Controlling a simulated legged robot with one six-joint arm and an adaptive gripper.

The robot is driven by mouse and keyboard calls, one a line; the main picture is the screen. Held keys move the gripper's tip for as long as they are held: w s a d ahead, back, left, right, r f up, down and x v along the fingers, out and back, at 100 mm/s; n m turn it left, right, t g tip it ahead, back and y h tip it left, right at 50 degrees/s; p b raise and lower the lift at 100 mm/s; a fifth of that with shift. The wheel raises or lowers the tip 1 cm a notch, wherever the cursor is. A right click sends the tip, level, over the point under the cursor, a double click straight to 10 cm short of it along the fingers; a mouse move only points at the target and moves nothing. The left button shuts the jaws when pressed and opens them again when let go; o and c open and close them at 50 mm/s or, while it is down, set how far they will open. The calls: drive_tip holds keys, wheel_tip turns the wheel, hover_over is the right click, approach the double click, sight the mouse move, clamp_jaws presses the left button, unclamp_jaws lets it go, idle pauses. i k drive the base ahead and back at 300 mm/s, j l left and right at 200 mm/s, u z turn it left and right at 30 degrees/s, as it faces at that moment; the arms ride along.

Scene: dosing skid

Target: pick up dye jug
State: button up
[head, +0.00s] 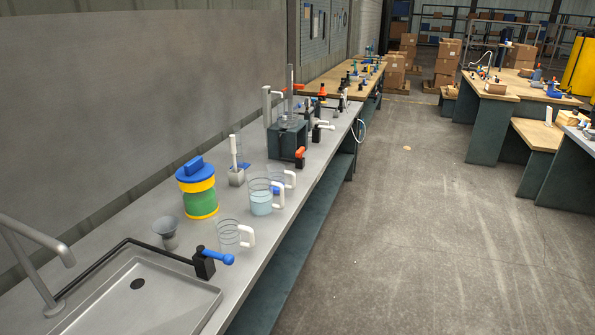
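A clear jug (261,203) with pale blue liquid and a white handle stands upright on the grey bench, right of a green and yellow canister. It looks like the dye jug, but no label shows. A clear jug (229,235) with a white handle stands nearer and looks empty. Another clear jug (283,178) with a white handle stands just behind the pale blue one and is partly hidden by it; a little darker blue shows there. My gripper is not in view.
The canister (202,206) has a blue lid. A grey funnel (166,230), a blue-handled valve (206,262) and a sink (138,300) lie nearer. A dark green box (286,138) with fittings stands beyond. The floor (420,230) right of the bench is clear.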

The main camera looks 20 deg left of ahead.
sight(279, 172)
drive_tip(key=i+l+u, duration=0.2)
drive_tip(key=i, duration=1.25)
drive_tip(key=i+u, duration=0.5)
drive_tip(key=i+l+u, duration=0.2)
drive_tip(key=i+u, duration=0.65)
drive_tip(key=i+l+u, duration=0.1)
drive_tip(key=u, duration=0.35)
drive_tip(key=i+l+u, duration=0.2)
drive_tip(key=u, duration=0.2)
drive_tip(key=i, duration=0.1)
